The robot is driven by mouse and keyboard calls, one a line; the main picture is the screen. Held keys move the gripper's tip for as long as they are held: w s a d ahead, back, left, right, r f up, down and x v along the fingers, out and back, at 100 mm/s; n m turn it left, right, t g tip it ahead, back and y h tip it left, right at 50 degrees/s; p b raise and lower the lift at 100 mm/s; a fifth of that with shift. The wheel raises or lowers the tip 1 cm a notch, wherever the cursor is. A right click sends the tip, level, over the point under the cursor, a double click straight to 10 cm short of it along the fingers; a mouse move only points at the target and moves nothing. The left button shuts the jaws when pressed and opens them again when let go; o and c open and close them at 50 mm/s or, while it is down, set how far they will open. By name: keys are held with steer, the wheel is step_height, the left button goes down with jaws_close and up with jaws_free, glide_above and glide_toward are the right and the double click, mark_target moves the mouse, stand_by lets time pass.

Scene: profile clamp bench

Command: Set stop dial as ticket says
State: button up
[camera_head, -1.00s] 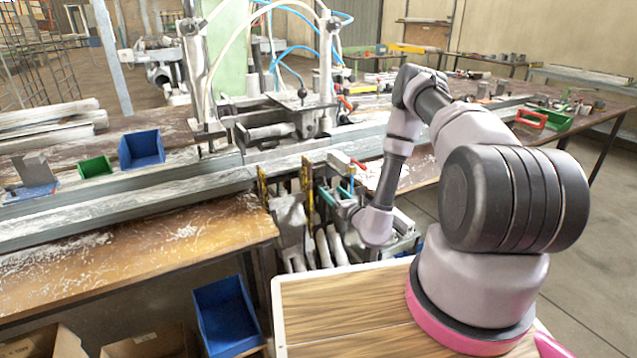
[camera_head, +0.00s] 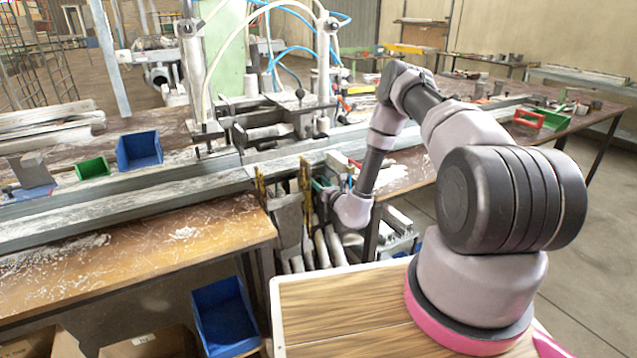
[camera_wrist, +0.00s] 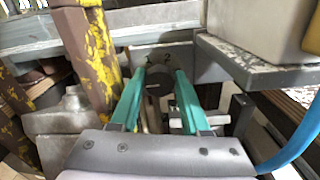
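In the wrist view the stop dial (camera_wrist: 158,82) is a dark round knob on a grey plate with a "2" marked above it at right; another mark at upper left is unclear. My gripper (camera_wrist: 161,74) has two teal fingers, which stand apart on either side of the dial in this view. They look open, with a gap beside the dial; how deep they reach is hard to judge. In the head view my gripper (camera_head: 321,186) is low at the front of the clamp bench, mostly hidden by my wrist. I see no readable ticket.
A yellow-and-brown worn post (camera_wrist: 98,50) stands close left of the fingers. A grey ledge (camera_wrist: 250,68) with a pale box is close at right, and a blue hose (camera_wrist: 297,135) curves below it. In the head view a long metal profile (camera_head: 130,205) crosses the bench.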

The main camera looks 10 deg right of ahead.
jaws_close()
steer(key=shift+m, duration=0.3)
steer(key=m, duration=0.4)
steer(key=shift+d+f, duration=0.1)
steer(key=shift+d, duration=0.05)
steer(key=m, duration=0.6)
steer(key=shift+f+m, duration=0.1)
steer(key=shift+m, duration=0.2)
steer(key=m, duration=1.2)
steer(key=shift+f+m, duration=0.15)
steer(key=shift+m, duration=0.15)
